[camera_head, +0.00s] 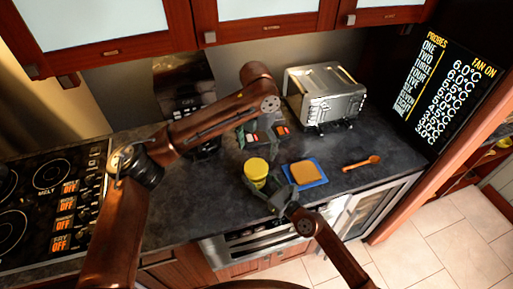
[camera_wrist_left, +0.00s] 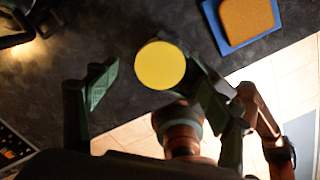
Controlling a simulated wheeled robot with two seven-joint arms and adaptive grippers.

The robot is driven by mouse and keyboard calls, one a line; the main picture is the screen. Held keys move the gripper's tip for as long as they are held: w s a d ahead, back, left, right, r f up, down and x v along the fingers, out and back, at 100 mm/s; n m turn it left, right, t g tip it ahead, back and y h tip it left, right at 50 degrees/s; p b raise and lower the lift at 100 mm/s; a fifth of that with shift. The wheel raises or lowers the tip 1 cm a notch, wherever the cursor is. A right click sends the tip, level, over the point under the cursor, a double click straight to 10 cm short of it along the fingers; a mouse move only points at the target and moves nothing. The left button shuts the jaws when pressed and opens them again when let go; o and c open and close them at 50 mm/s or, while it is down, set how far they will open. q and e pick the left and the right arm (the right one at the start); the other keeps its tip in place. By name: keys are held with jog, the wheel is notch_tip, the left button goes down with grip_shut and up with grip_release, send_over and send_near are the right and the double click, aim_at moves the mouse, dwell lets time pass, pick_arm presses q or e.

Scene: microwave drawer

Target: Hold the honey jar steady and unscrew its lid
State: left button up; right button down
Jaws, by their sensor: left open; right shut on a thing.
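The honey jar (camera_head: 257,180) stands upright on the dark counter, with its yellow lid (camera_head: 256,167) on top. My right gripper (camera_head: 262,186) is shut on the jar from the front right side. The lid is seen from above as a yellow disc in the left wrist view (camera_wrist_left: 160,65); the jar body is mostly hidden beneath it there. My left gripper (camera_head: 262,138) is open and empty, above and behind the jar. In the left wrist view its green-padded fingers (camera_wrist_left: 150,88) are spread wide, with the lid between and beyond them.
A blue tray (camera_head: 318,180) with a slice of bread (camera_head: 305,172) lies right of the jar. An orange spoon (camera_head: 362,163) lies further right. A silver toaster oven (camera_head: 325,94) stands at the back, a dark coffee machine (camera_head: 184,92) at the back left, a cooktop (camera_head: 45,205) at the left.

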aim_at(256, 165)
pick_arm(q)
jog(key=shift+s+a+f, duration=0.1)
jog(key=shift+s+f, duration=0.05)
jog(key=shift+f, duration=0.2)
notch_tip(256, 165, down, 7)
jog(key=shift+f, duration=0.15)
